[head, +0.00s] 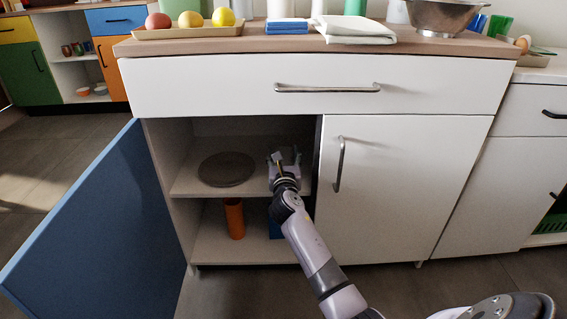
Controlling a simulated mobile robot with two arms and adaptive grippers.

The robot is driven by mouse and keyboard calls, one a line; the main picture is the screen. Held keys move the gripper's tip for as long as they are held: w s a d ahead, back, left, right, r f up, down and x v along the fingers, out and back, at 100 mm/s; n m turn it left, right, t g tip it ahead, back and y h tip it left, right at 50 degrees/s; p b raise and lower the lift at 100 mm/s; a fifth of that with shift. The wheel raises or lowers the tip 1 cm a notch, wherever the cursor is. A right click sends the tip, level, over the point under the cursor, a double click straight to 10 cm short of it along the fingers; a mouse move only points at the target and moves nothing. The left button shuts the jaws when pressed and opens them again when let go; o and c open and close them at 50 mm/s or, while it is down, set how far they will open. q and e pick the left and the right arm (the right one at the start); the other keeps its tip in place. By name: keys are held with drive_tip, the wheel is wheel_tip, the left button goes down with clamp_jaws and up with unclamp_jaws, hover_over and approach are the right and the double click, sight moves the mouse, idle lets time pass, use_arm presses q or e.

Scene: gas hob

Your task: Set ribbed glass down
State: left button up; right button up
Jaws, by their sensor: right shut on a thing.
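My right gripper (284,159) reaches into the open left half of the white cabinet, just above its upper shelf (190,182). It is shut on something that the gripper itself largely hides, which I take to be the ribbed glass. Its ribs and outline cannot be made out, nor whether its base touches the shelf. A dark round plate or mat (227,169) lies on the same shelf, left of the gripper. My left gripper is not in view.
The blue door (90,225) stands wide open at the left. An orange cylinder (235,218) and a partly hidden blue thing (274,229) stand on the lower shelf. The right door (400,185) is closed. The counter above holds fruit, cloths and a metal bowl (449,16).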

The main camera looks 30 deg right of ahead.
idle(0.4)
drive_tip(key=o, duration=1.3)
drive_tip(key=shift+f, duration=0.15)
